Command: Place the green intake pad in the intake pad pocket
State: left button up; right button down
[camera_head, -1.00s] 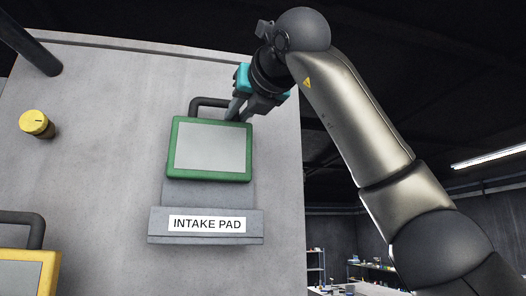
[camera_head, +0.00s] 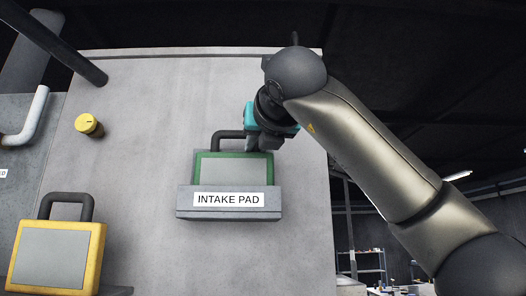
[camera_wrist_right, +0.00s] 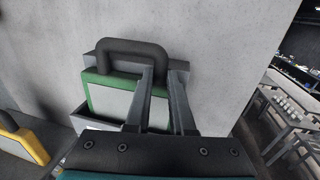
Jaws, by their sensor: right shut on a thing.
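The green intake pad (camera_head: 234,171) is a green-framed grey panel with a dark loop handle (camera_head: 226,135). It stands upright in the intake pad pocket (camera_head: 229,212), a grey holder labelled INTAKE PAD on the machine's wall. The pocket's front wall hides the pad's lower part, so I cannot tell whether it touches the bottom. My right gripper (camera_head: 262,146) is shut on the pad's handle at its right side. In the right wrist view the two fingers (camera_wrist_right: 163,98) straddle the handle's right leg above the green frame (camera_wrist_right: 100,88). My left gripper is not in view.
A yellow-framed pad (camera_head: 58,258) with a dark handle stands at the lower left. A yellow knob (camera_head: 89,125) sticks out of the grey wall (camera_head: 170,100). A dark bar (camera_head: 65,47) crosses the upper left. Tables (camera_wrist_right: 300,110) and shelves stand farther off at the right.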

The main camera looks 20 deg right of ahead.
jog(key=shift+s+a+r, duration=0.1)
jog(key=shift+a+r, duration=0.05)
jog(key=shift+a, duration=0.2)
jog(key=c, duration=0.8)
grip_release()
jog(key=shift+f, duration=0.2)
jog(key=shift+r, duration=0.2)
jog(key=shift+s+a+b, duration=0.15)
jog(key=shift+s+b, duration=0.6)
jog(key=shift+s, duration=1.25)
jog(key=shift+s+a+b, duration=0.15)
jog(key=shift+s+b, duration=0.65)
jog(key=shift+s, duration=1.25)
jog(key=shift+s+a+b, duration=0.15)
jog(key=shift+s+b, duration=0.6)
jog(key=shift+s, duration=1.25)
